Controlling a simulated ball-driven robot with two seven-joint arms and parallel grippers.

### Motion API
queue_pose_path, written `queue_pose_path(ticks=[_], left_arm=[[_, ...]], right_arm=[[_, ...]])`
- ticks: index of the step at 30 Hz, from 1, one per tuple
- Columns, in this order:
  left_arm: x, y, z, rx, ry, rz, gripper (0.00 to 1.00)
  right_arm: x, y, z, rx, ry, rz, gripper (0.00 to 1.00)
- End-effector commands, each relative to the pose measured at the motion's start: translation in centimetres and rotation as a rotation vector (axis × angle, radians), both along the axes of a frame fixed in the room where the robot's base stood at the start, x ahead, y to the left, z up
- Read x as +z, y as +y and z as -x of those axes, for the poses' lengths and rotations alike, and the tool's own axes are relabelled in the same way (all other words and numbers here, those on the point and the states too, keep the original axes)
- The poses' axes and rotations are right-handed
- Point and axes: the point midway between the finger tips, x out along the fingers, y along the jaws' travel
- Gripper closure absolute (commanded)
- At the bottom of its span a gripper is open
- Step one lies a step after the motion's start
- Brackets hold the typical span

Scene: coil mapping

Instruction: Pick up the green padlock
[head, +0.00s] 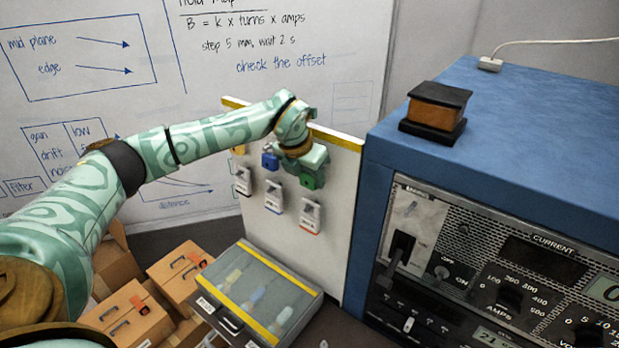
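The green padlock (309,181) shows at the upper right of a white upright board (341,197), partly covered by my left gripper (308,168). My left gripper is right at the padlock, its mint-coloured hand in front of the board. The fingers are too small and overlapped to tell whether they are open or shut on the padlock. A blue padlock (270,160) hangs just left of the hand, and a yellow one (238,149) is farther left. My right gripper is not in view.
Several white-bodied items (310,216) hang lower on the board. A grey case with a clear lid (257,288) lies in front, beside cardboard boxes (128,312). A large blue instrument cabinet (500,150) stands close on the right, with a black-and-orange block (436,108) on top.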

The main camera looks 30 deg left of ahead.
Motion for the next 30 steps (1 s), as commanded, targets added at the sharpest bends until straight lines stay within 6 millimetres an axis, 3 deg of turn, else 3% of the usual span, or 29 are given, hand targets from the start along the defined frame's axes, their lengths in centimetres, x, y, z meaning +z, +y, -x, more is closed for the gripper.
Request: queue_pose_path(ticks=[2,11,16,23,30], left_arm=[[0.0,0.0,0.0,0.0,0.0,0.0,0.85],[0.1,0.0,0.0,0.0,-0.001,0.0,0.85],[0.5,0.1,0.1,0.001,-0.003,0.0,0.85],[0.3,0.4,4.1,-0.001,-0.001,-0.001,0.85],[0.1,1.0,11.2,0.001,0.0,-0.004,0.85]], right_arm=[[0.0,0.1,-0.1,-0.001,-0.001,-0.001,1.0],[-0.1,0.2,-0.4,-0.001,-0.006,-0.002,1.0],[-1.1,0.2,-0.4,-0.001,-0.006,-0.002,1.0],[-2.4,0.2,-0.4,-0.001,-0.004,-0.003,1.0],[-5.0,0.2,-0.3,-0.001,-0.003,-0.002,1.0]])
